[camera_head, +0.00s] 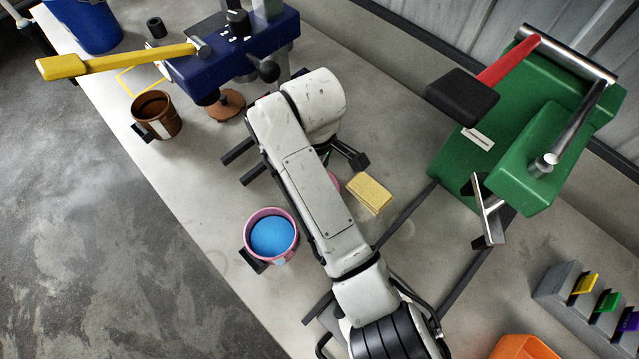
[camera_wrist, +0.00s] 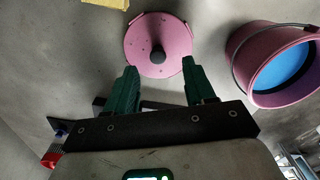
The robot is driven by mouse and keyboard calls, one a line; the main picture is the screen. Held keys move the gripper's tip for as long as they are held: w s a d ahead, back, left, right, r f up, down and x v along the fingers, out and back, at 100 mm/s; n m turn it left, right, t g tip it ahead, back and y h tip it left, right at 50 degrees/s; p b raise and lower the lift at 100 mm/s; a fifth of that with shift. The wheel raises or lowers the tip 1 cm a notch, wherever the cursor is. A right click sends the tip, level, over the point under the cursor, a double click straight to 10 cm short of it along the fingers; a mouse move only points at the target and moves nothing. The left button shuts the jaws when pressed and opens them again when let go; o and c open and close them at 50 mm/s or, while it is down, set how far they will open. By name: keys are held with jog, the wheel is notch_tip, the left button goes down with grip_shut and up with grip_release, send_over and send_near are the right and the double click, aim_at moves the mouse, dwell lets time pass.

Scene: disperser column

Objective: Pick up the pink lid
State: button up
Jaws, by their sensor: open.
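The pink lid (camera_wrist: 158,38) is a round disc with a dark knob (camera_wrist: 159,57), lying flat on the bench in the wrist view. In the head view only a sliver of it (camera_head: 333,181) shows beside my arm; the rest is hidden. My gripper (camera_wrist: 158,75) is open and empty, with its two green fingers apart on either side of the knob in the picture. I cannot tell how high the fingers are above the lid. A pink bucket (camera_head: 271,235) with blue contents stands to the left of my arm; it also shows in the wrist view (camera_wrist: 262,92).
A yellow block (camera_head: 369,193) lies close to the lid. A blue disperser machine (camera_head: 236,48) with a yellow handle and a brown pot (camera_head: 157,115) stand at upper left. A green machine (camera_head: 450,150) is at right, an orange container (camera_head: 522,348) at lower right.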

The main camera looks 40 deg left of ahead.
jog(key=shift+w+a+f+p, duration=0.1)
jog(key=shift+f+p, duration=0.1)
jog(key=shift+f, duration=1.25)
jog(key=shift+w+a+f+p, duration=0.1)
jog(key=shift+f+p, duration=0.05)
jog(key=shift+f, duration=1.3)
jog(key=shift+c, duration=0.3)
grip_shut()
